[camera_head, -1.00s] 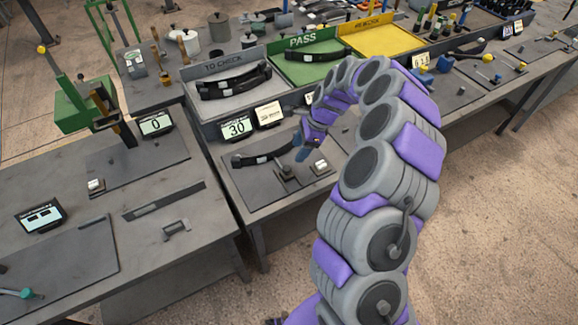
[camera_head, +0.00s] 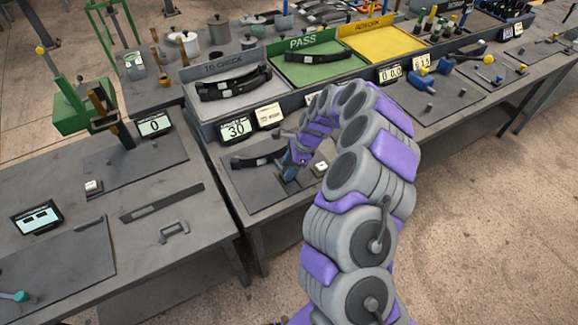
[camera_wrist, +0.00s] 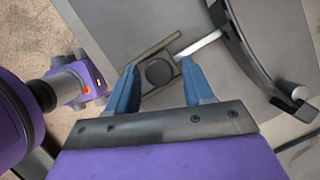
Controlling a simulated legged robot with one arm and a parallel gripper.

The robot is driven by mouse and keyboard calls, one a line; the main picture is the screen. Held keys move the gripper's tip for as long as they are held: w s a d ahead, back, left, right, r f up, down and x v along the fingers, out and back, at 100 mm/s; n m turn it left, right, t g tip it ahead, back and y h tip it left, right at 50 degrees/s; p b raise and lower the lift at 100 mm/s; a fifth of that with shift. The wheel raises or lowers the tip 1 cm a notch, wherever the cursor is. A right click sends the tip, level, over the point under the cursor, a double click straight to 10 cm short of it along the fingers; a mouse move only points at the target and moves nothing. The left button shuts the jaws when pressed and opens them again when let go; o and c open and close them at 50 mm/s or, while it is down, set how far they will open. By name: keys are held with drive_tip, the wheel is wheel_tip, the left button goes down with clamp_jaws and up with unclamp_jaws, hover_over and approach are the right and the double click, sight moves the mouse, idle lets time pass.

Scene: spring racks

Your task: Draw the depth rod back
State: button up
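The depth rod (camera_wrist: 198,45) shows in the wrist view as a pale bar running from a small bracket toward a curved black spring leaf (camera_wrist: 245,45). A round dark knob (camera_wrist: 158,72) sits in the bracket at the rod's near end. My gripper (camera_wrist: 159,70) is open, with its blue fingers apart and the knob between their tips in the picture. I cannot tell whether the fingers touch it. In the head view my gripper (camera_head: 287,175) is low over the fixture plate, beside the spring leaf (camera_head: 258,160). It hides most of the bracket and rod.
A display reading 30 (camera_head: 235,130) stands behind the fixture. Behind it are the TO CHECK tray (camera_head: 205,112), the green PASS tray (camera_head: 310,76) and the yellow REWORK tray (camera_head: 385,42). A small pale-topped block (camera_head: 321,167) is right of my gripper.

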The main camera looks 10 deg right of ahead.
clamp_jaws()
idle(0.3)
drive_tip(key=s+p, duration=0.2)
drive_tip(key=shift+d+r+p, duration=0.2)
drive_tip(key=shift+d+p, duration=0.2)
drive_tip(key=shift+s+d+f+p, duration=0.1)
drive_tip(key=shift+s+d+p, duration=0.05)
drive_tip(key=shift+s+p, duration=0.5)
drive_tip(key=shift+s+f, duration=0.1)
drive_tip(key=shift+f, duration=0.05)
drive_tip(key=shift+o, duration=0.9)
unclamp_jaws()
drive_tip(key=shift+s+d, duration=0.1)
drive_tip(key=shift+d, duration=0.05)
